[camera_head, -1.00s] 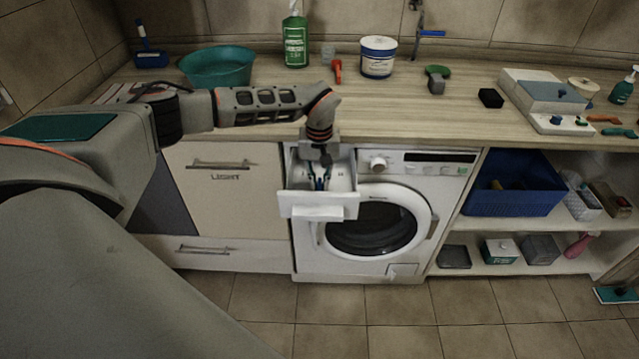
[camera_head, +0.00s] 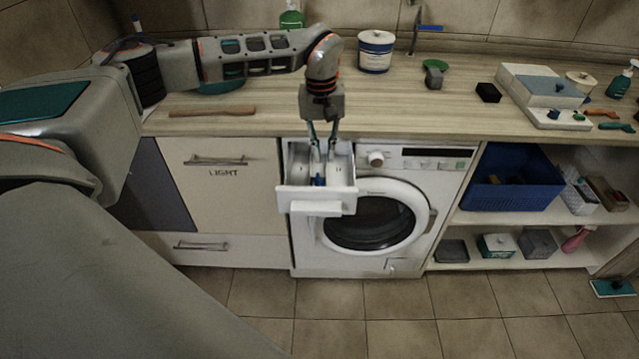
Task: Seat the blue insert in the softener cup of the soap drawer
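The soap drawer (camera_head: 317,201) is pulled out of the front of the white washing machine. The blue insert (camera_head: 319,181) shows as a small blue piece in the narrow middle part of the drawer, between the left and right compartments. Whether it sits fully down is too small to tell. My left gripper (camera_head: 324,156) points down over the back of the drawer, above and behind the insert. Its two fingers are apart with nothing between them. My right gripper is not in view.
The wooden counter (camera_head: 420,115) lies behind and above the drawer, with a white tub (camera_head: 376,52), a black block (camera_head: 488,92) and a white box on it. A shelf with a blue basket (camera_head: 512,181) stands to the right.

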